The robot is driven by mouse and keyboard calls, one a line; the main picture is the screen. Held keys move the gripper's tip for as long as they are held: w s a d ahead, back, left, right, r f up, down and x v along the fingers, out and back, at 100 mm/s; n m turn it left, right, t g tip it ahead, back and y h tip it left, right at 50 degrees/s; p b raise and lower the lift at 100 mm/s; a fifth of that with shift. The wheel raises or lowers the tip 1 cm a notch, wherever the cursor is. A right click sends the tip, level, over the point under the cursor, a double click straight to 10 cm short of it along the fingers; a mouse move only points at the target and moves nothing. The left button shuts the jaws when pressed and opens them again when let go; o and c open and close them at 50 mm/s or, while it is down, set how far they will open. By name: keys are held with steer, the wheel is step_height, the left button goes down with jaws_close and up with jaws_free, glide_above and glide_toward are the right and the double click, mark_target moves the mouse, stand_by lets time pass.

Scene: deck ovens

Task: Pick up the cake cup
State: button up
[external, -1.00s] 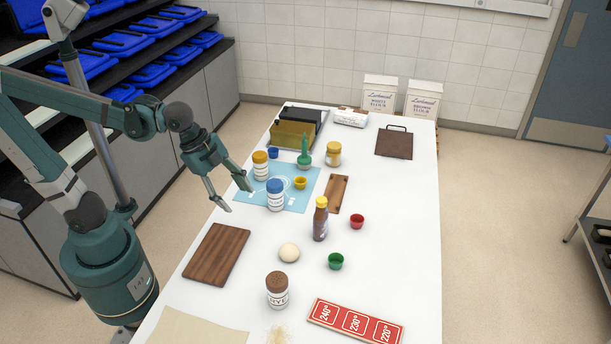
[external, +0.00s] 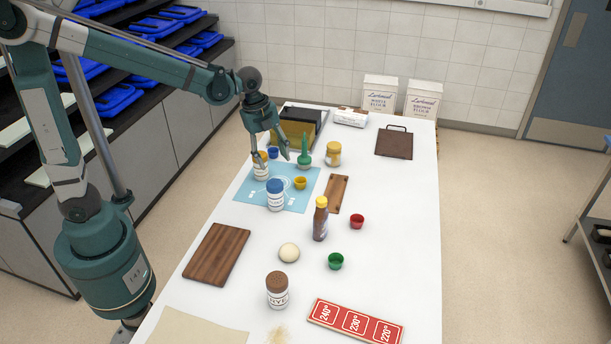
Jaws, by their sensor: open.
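Several small cups that could be cake cups are on the white table. The blue cup (external: 273,153) is at the far left of the blue mat. The yellow cup (external: 300,183) is on the mat's right part. The red cup (external: 357,221) and the green cup (external: 336,261) stand to the right, off the mat. My gripper (external: 275,160) is open and points down, empty. In the picture its fingers lie either side of the blue cup; I cannot tell its exact height or whether it touches. One finger partly covers the yellow-lidded jar (external: 261,172).
A green bottle (external: 304,156) stands just right of my gripper. A blue-lidded jar (external: 275,197) stands on the blue mat (external: 311,174). A brown bottle (external: 320,222) is nearer. The table (external: 400,200) is clear at the right.

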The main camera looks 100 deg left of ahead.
steer(key=s+a+f+m+g+h+p, duration=0.1)
steer(key=s+a+f+m+p, duration=0.1)
steer(key=a, duration=0.7)
steer(key=s+a+f+m+p, duration=0.1)
steer(key=a+f, duration=0.2)
steer(key=a, duration=0.6)
steer(key=m+h+p, duration=0.1)
steer(key=m+p, duration=0.2)
glide_above(273, 150)
steer(key=d, duration=0.1)
step_height(273, 150, down, 8)
steer(key=r, duration=0.1)
steer(key=shift+w+f+g, duration=0.3)
steer(key=shift+f, duration=0.1)
steer(key=shift+d+f, duration=0.2)
steer(key=shift+f, duration=0.95)
steer(key=shift+f, duration=0.1)
steer(key=shift+w+d+f, duration=0.1)
steer(key=shift+d+f, duration=0.05)
steer(key=shift+f, duration=1.1)
steer(key=shift+d+f, duration=0.1)
steer(key=shift+f, duration=1.15)
steer(key=shift+c, duration=0.7)
